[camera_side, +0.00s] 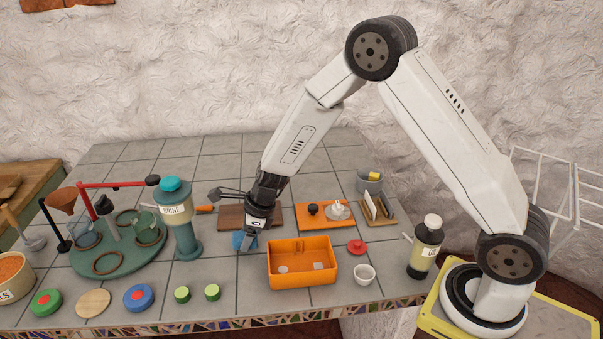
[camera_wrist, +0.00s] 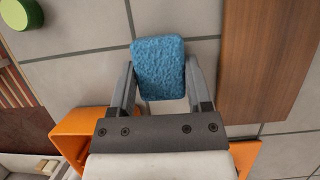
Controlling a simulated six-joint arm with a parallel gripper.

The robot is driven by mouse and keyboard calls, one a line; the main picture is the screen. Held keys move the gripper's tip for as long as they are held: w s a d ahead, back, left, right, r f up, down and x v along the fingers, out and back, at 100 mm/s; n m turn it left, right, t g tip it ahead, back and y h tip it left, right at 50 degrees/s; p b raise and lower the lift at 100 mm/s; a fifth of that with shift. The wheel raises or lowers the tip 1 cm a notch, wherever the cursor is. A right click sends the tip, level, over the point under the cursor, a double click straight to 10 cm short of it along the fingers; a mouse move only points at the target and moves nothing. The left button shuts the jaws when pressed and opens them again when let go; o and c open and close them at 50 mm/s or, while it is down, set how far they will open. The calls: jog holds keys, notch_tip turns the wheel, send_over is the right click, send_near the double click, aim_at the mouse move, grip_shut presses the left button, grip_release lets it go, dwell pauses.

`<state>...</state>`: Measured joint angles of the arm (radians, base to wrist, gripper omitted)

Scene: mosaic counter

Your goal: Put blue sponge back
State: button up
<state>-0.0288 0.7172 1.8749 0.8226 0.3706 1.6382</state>
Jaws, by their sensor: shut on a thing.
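The blue sponge (camera_side: 238,241) is a small rough block at the middle of the counter, just left of the orange bin. It also shows in the wrist view (camera_wrist: 158,68), between the two fingers. My gripper (camera_side: 248,244) points down and is shut on the sponge, with a finger along each side in the wrist view (camera_wrist: 161,72). The sponge is at or very near the tiles; I cannot tell whether it touches them. Part of it is hidden behind the gripper in the side view.
The orange bin (camera_side: 273,270) stands right of the gripper. A brown wooden board (camera_side: 230,216) lies behind it, and the teal bottle (camera_side: 183,232) stands left. Green pieces (camera_side: 212,292) lie in front.

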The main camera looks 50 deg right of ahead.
jog(key=shift+f, duration=0.4)
jog(key=shift+f, duration=0.1)
jog(key=o, duration=1.2)
jog(key=shift+o, duration=0.2)
jog(key=shift+s+d+r, duration=0.1)
jog(key=shift+d+r, duration=0.05)
jog(key=shift+r, duration=0.5)
jog(key=v, duration=1.1)
jog(key=shift+s+f, duration=0.1)
